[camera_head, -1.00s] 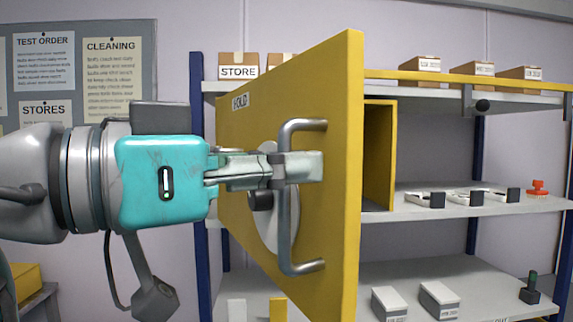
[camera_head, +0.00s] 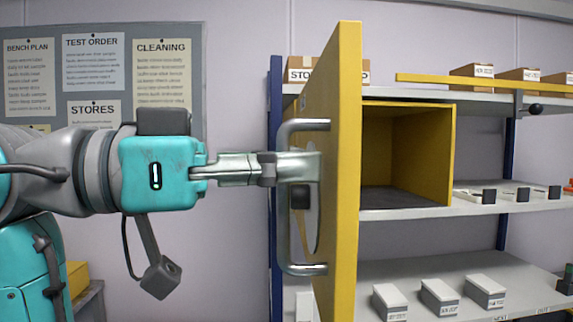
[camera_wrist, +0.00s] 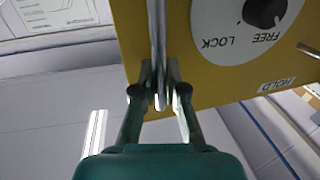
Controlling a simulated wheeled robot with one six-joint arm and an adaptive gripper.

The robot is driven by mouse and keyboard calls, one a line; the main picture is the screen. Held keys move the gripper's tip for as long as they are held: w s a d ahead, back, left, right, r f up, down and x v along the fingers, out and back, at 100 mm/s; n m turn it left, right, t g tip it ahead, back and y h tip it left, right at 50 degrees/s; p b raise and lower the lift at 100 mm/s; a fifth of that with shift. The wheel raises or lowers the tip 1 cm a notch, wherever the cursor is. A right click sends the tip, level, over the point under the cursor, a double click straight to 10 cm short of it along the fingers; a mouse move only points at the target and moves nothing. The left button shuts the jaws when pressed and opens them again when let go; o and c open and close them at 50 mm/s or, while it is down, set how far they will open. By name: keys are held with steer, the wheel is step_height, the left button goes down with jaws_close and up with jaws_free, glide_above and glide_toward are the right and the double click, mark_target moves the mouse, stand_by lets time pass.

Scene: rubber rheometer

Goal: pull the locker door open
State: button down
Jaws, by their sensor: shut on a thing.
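The yellow locker door (camera_head: 346,170) stands swung open in the head view, seen nearly edge-on. Its grey bar handle (camera_head: 284,225) is upright on the door's face. My gripper (camera_head: 298,168) reaches in from the left and is shut on the handle's upper part. In the wrist view my gripper (camera_wrist: 161,85) has a finger on each side of the handle bar (camera_wrist: 157,35). A white dial plate with a black knob (camera_wrist: 264,12), marked FREE and LOCK, is on the door beside it. The open locker (camera_head: 415,150) shows behind the door and looks empty.
The locker sits on a grey shelf rack with blue posts (camera_head: 508,150). A yellow bar (camera_head: 470,86) runs along the top shelf. Small boxes (camera_head: 440,296) stand on the lower shelf. A notice board (camera_head: 140,60) hangs on the wall at left.

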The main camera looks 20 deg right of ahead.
steer(key=c, duration=1.2)
jaws_free()
steer(key=shift+a, duration=0.15)
steer(key=w+a, duration=0.1)
steer(key=a, duration=1)
steer(key=shift+w+a, duration=0.35)
